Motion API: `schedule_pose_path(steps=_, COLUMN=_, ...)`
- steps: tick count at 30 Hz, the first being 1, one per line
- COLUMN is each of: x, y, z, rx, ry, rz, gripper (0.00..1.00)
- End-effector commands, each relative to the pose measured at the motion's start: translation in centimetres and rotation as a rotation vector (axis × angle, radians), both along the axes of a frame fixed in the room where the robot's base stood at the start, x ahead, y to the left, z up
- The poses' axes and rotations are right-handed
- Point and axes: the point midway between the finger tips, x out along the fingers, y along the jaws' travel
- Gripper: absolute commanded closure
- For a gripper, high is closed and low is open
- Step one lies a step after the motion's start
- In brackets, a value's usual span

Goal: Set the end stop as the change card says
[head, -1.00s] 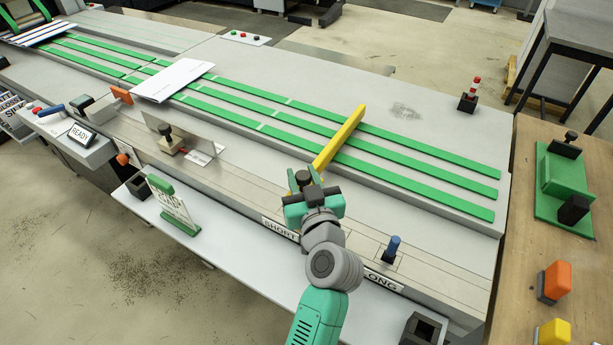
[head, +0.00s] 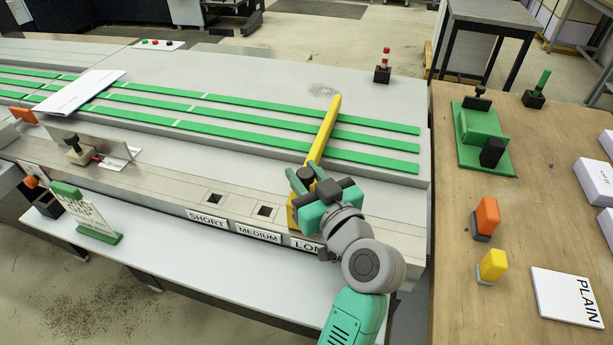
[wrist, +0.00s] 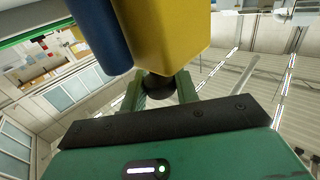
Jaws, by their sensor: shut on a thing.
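The yellow end stop (head: 323,130) is a long bar lying across the green belts at their right part. My gripper (head: 308,178) is shut on its dark knob at the near end, over the LONG label (head: 304,243), which my arm partly hides. In the wrist view the dark knob (wrist: 158,89) sits between the green fingers, with the yellow stop (wrist: 165,35) and a blue pin (wrist: 98,35) beyond. The blue pin is hidden in the head view. SHORT (head: 207,218) and MEDIUM (head: 258,232) have empty square holes. The change card (head: 84,212) seems to read "LONG GAP". I cannot tell whether the stop is seated.
A white booklet (head: 83,93) lies on the belts at left. A clear plate (head: 95,150) with a black knob stands nearer. On the right bench (head: 545,235) are a green fixture (head: 484,138), orange and yellow blocks, and a PLAIN card (head: 566,297).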

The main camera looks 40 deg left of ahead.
Motion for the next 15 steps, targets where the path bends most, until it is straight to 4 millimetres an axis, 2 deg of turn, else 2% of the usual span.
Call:
schedule_pose_path(steps=7, x=0.08, y=-0.09, z=0.06, rx=0.001, ry=0.0, rz=-0.002, gripper=1.0)
schedule_pose_path(steps=8, x=0.08, y=-0.09, z=0.06, rx=0.001, ry=0.0, rz=-0.003, gripper=0.64)
schedule_pose_path(steps=9, x=0.07, y=-0.08, z=0.06, rx=0.001, ry=0.0, rz=-0.002, gripper=0.56)
schedule_pose_path(steps=10, x=0.07, y=-0.08, z=0.05, rx=0.001, ry=0.0, rz=-0.002, gripper=0.5)
schedule_pose_path(steps=15, x=0.04, y=-0.03, z=0.02, rx=0.0, ry=0.0, rz=-0.002, gripper=0.5)
